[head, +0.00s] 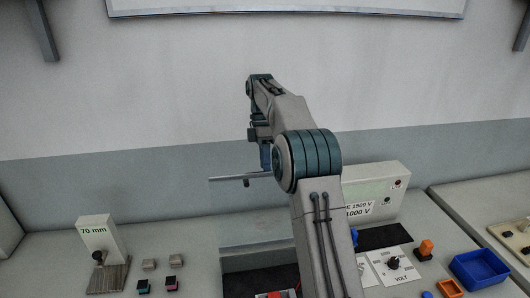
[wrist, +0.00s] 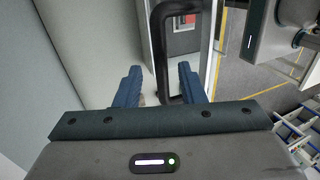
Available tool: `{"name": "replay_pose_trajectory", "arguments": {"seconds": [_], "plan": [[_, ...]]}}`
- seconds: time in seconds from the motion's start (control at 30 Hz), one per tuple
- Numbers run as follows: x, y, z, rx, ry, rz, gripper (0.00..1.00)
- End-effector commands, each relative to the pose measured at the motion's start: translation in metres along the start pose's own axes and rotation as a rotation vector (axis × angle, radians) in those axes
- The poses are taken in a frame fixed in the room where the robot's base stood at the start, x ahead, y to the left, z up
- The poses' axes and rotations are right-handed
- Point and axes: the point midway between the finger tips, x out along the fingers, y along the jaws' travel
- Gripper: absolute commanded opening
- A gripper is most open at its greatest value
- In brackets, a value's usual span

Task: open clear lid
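The clear lid (head: 235,222) is a faint see-through panel, raised steeply above the worktop with a grey bar along its top edge. In the wrist view the lid's pane (wrist: 203,55) shows behind a black loop handle (wrist: 160,60). The handle comes down between the two blue fingers of my gripper (wrist: 157,86). The fingers are apart, with a gap around the handle, and the handle's lower end lies close to the right finger. In the head view my gripper (head: 265,158) is small and partly hidden by my arm at the lid's top edge. My arm covers the lid's right side.
A grey meter box (head: 375,185) stands right of my arm, with a dial panel (head: 392,265) in front. A blue bin (head: 480,270) is at the right. A wall stands behind.

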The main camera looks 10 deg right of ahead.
Motion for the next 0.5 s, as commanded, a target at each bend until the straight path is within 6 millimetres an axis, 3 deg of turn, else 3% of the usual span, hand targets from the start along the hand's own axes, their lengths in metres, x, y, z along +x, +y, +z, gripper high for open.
{"name": "replay_pose_trajectory", "arguments": {"seconds": [0.2, 0.5], "plan": [[-0.022, 0.001, 0.001, 0.001, 0.000, 0.001, 0.36], [-0.034, 0.000, 0.001, 0.002, -0.001, -0.001, 0.36]]}}
